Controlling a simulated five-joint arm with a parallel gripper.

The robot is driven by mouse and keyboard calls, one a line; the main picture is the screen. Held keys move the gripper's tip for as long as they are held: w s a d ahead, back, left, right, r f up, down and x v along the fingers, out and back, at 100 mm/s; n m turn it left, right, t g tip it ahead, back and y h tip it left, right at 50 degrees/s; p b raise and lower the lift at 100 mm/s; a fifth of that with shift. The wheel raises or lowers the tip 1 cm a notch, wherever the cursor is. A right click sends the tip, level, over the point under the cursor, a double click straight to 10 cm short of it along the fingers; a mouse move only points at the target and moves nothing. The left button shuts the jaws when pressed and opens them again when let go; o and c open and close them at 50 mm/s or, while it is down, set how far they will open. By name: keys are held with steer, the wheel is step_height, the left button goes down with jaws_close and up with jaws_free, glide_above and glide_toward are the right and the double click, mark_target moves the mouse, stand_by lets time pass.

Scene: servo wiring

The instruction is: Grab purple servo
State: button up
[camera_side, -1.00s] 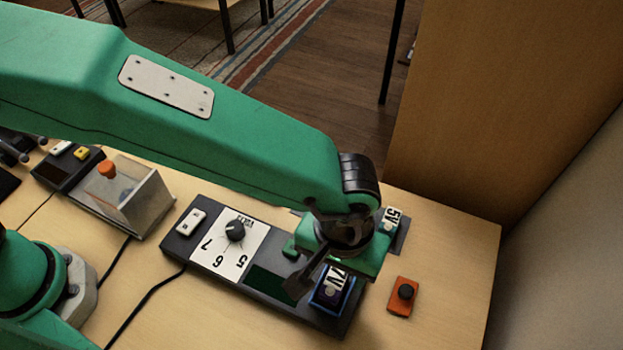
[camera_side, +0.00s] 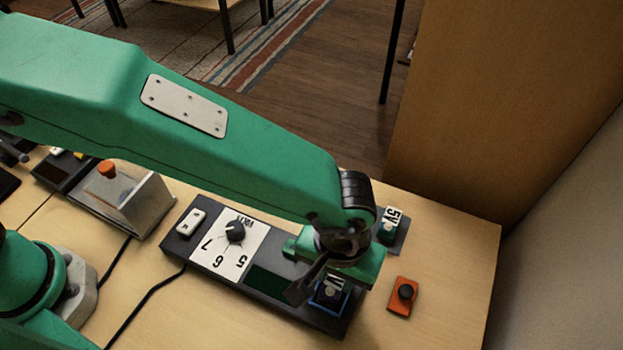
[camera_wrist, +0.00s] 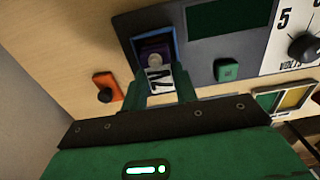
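The purple servo (camera_wrist: 155,52) sits in a blue-edged slot (camera_wrist: 134,48) at the end of the dark panel, its 7V label facing my gripper in the wrist view. In the side view the purple servo (camera_side: 328,294) is partly hidden under my gripper. My gripper (camera_wrist: 163,90) is open in the wrist view. Its two green fingertips flank the labelled end of the servo, one on each side; I cannot tell whether they touch it. In the side view my gripper (camera_side: 325,280) hangs right over the servo.
The dark panel (camera_side: 262,285) carries a dial (camera_side: 235,231), a white switch and a dark green display. An orange block with a black knob (camera_side: 404,292) stands to its right. A 5V servo (camera_side: 390,222) sits behind my gripper. A clear box (camera_side: 140,205) is at left.

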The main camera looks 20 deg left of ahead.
mark_target(336, 279)
steer(key=shift+c, duration=0.6)
steer(key=shift+r, duration=0.1)
step_height(336, 279, up, 10)
stand_by(0.7)
